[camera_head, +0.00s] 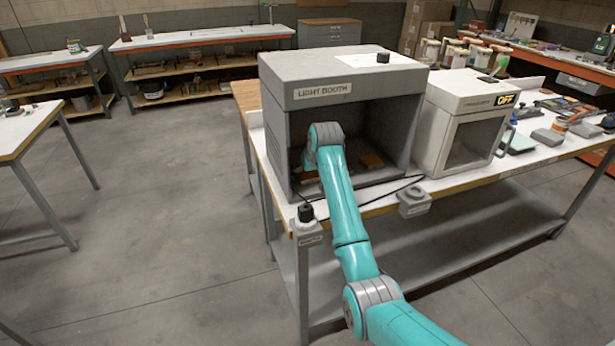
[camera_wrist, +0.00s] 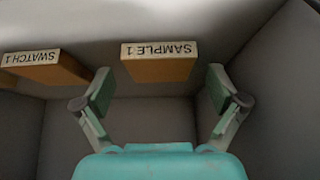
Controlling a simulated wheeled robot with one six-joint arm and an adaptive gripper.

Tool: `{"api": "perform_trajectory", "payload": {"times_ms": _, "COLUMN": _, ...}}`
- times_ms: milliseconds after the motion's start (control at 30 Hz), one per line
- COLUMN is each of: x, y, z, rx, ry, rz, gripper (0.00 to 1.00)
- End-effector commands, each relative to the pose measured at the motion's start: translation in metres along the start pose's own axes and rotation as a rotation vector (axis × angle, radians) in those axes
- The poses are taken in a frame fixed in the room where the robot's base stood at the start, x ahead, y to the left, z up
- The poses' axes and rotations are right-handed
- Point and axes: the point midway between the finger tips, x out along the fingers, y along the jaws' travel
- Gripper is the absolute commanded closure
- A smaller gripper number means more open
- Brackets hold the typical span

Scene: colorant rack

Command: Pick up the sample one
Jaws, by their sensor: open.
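Sample one is an orange-brown block with a white label reading "SAMPLE 1" (camera_wrist: 158,70), upside down in the wrist view. It stands ahead of my gripper (camera_wrist: 160,84), whose two fingers are spread wide on either side of it in the picture. A gap shows between each finger and the block, and nothing is held. In the head view my arm reaches into the grey light booth (camera_head: 318,92), and my gripper is hidden there. I cannot tell which block inside the booth is sample one in that view.
A similar block labelled "SWATCH 1" (camera_wrist: 45,72) stands left of sample one in the wrist view. The booth's walls and roof enclose my gripper. A white box with an "OFF" display (camera_head: 465,122) stands right of the booth. A dark cable crosses the bench front.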

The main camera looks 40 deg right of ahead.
Motion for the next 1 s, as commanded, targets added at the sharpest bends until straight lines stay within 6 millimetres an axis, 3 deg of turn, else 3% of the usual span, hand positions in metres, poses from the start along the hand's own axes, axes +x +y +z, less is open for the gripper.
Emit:
{"api": "perform_trajectory", "payload": {"times_ms": 67, "x": 0.0, "y": 0.0, "z": 0.0, "rx": 0.0, "ry": 0.0, "rz": 0.0, "gripper": 0.04}}
{"api": "perform_trajectory", "payload": {"times_ms": 100, "x": 0.0, "y": 0.0, "z": 0.0, "rx": 0.0, "ry": 0.0, "rz": 0.0, "gripper": 0.09}}
{"api": "perform_trajectory", "payload": {"times_ms": 300, "x": 0.0, "y": 0.0, "z": 0.0, "rx": 0.0, "ry": -0.001, "rz": 0.0, "gripper": 0.59}}
{"api": "perform_trajectory", "payload": {"times_ms": 333, "x": 0.0, "y": 0.0, "z": 0.0, "rx": 0.0, "ry": -0.001, "rz": 0.0, "gripper": 0.63}}
{"api": "perform_trajectory", "payload": {"times_ms": 1000, "x": -0.009, "y": -0.004, "z": -0.01, "rx": -0.001, "ry": -0.001, "rz": -0.001, "gripper": 0.64}}
